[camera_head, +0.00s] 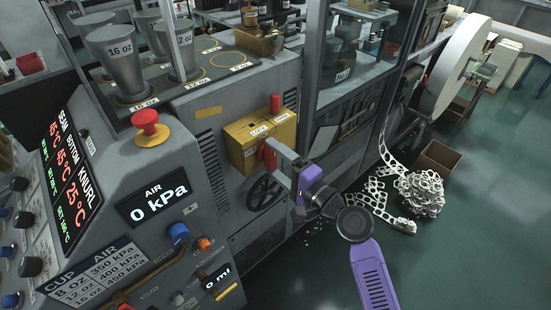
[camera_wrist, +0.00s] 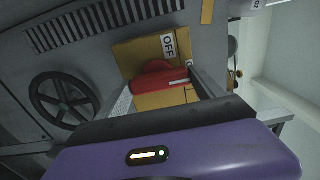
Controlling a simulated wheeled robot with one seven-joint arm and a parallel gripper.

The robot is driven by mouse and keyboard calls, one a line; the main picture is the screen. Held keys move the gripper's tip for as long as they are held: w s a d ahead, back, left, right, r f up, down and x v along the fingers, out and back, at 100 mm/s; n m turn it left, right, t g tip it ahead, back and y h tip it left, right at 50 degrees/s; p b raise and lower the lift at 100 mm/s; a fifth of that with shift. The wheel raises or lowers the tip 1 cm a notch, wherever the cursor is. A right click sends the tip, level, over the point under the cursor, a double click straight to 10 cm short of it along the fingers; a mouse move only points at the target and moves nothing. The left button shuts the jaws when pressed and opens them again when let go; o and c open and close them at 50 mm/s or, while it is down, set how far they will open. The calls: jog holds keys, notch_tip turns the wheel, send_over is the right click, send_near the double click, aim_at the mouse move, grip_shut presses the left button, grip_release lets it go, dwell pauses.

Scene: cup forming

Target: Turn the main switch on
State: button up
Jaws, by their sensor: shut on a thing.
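The main switch is a yellow box (camera_head: 240,141) on the side of the grey machine. Its red handle (camera_head: 267,154) sticks out at the front, and another red part (camera_head: 275,103) stands up from the box top. My gripper (camera_head: 273,152) reaches the box from the right and is shut on the red handle. In the wrist view the red handle (camera_wrist: 158,80) lies between my two fingers, against the yellow plate (camera_wrist: 130,54). An OFF label (camera_wrist: 168,45) shows beside the handle. The fingers partly hide the handle in the head view.
A black handwheel (camera_head: 265,192) sits on the machine below the box. A red emergency button (camera_head: 147,122) and the control panel (camera_head: 153,202) with its AIR display are to the left. A pile of white scrap (camera_head: 420,195) lies on the floor at right. Open green floor lies beyond.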

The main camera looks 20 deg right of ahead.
jog(key=shift+d, duration=0.1)
dwell(0.3)
jog(key=o, duration=1.4)
jog(key=shift+c, duration=0.2)
jog(key=b+v, duration=0.2)
jog(key=v, duration=0.5)
jog(key=shift+s, duration=0.4)
jog(key=shift+d, duration=0.1)
